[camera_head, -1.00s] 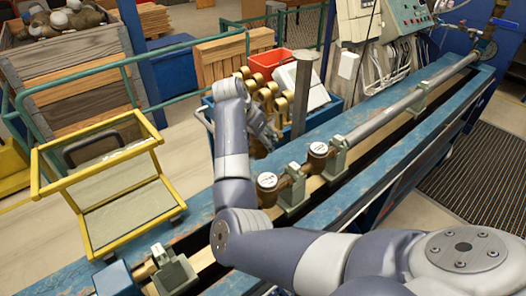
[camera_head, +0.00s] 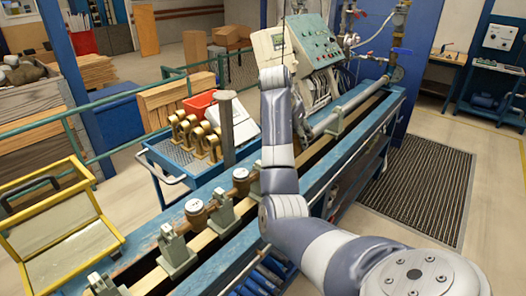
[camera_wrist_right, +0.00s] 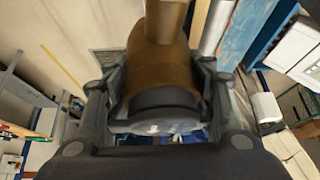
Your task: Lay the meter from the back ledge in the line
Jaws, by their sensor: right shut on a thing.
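My right gripper (camera_wrist_right: 159,82) has its fingers on both sides of a bronze-brown meter (camera_wrist_right: 168,55); a dark ring and part of a pale face show at the meter's lower end. In the head view, my right arm rises over the bench, and its wrist and forearm mostly hide the gripper (camera_head: 301,122) and the held meter. Two brown meters with white round faces, one nearer (camera_head: 196,212) and one farther (camera_head: 240,182), sit in the line between grey-green clamps (camera_head: 177,250). The line's long grey pipe (camera_head: 350,105) runs on beyond my arm. My left gripper is out of view.
A blue cart (camera_head: 165,158) with several brass parts and a red bin (camera_head: 201,103) stands left of the bench. A grey post (camera_head: 227,128) rises at the bench's left edge. A control box (camera_head: 320,45) stands behind. A yellow frame (camera_head: 60,225) is at left.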

